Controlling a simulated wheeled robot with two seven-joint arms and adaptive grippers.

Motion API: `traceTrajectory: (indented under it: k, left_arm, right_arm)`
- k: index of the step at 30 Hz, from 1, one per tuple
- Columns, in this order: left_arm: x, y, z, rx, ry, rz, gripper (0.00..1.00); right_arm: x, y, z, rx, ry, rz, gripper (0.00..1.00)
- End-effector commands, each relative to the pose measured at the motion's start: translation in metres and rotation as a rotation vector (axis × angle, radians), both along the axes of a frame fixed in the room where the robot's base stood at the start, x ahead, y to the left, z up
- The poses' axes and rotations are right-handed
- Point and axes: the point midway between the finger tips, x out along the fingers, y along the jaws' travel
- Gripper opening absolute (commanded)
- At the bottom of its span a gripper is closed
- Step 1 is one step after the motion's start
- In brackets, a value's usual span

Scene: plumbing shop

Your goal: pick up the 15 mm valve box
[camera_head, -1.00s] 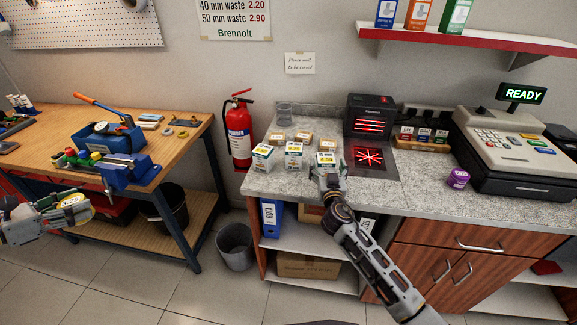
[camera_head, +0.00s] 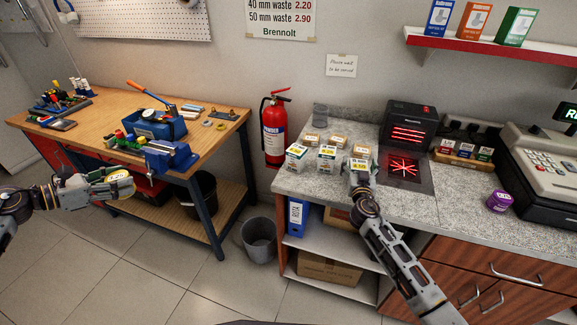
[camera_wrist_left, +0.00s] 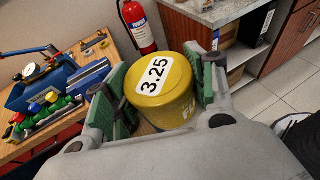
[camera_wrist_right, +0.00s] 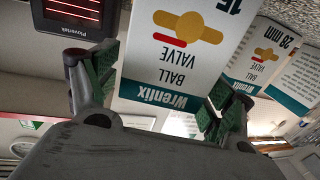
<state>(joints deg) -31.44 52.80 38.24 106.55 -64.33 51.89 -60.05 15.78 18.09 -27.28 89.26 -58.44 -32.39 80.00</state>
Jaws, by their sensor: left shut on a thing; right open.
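The 15 mm valve box (camera_head: 362,162) is a white Wrenlix ball valve carton with a teal band, at the right end of the front row on the counter. In the right wrist view the box (camera_wrist_right: 178,50) fills the space between the fingers, its "15" partly cut off at the top. My right gripper (camera_head: 359,174) is open at the front of this box, one finger on each side; I cannot tell whether they touch it. My left gripper (camera_head: 122,186) is shut on a yellow round tin (camera_wrist_left: 163,92) marked 3.25, held away from the counter, in front of the workbench.
Similar valve boxes stand left of it (camera_head: 328,158), one marked 28 mm (camera_wrist_right: 262,55), with more behind. A lit red scanner (camera_head: 408,125) and its plate (camera_head: 404,171) are on the right. A purple tin (camera_head: 500,200) and the till (camera_head: 545,165) stand farther right.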

Motion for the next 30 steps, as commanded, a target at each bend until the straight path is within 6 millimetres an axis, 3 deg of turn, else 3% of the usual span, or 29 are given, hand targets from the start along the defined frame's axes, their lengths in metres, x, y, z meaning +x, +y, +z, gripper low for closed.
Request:
traceTrajectory:
  k: [16,27,30]
  left_arm:
    - [0.0001,0.0001,0.0007,-0.001,-0.001,0.0,0.27]
    - [0.0002,0.0,0.0007,-0.001,-0.001,0.0,0.27]
    - [0.0001,0.0001,0.0007,-0.001,-0.001,0.0,0.27]
  right_arm:
    - [0.0017,0.0001,-0.0001,0.0,0.0,0.0,0.81]
    - [0.0016,0.0001,-0.0001,0.0,0.0,0.0,0.33]
    - [0.0018,0.0001,0.0008,0.0,-0.002,0.001,0.26]
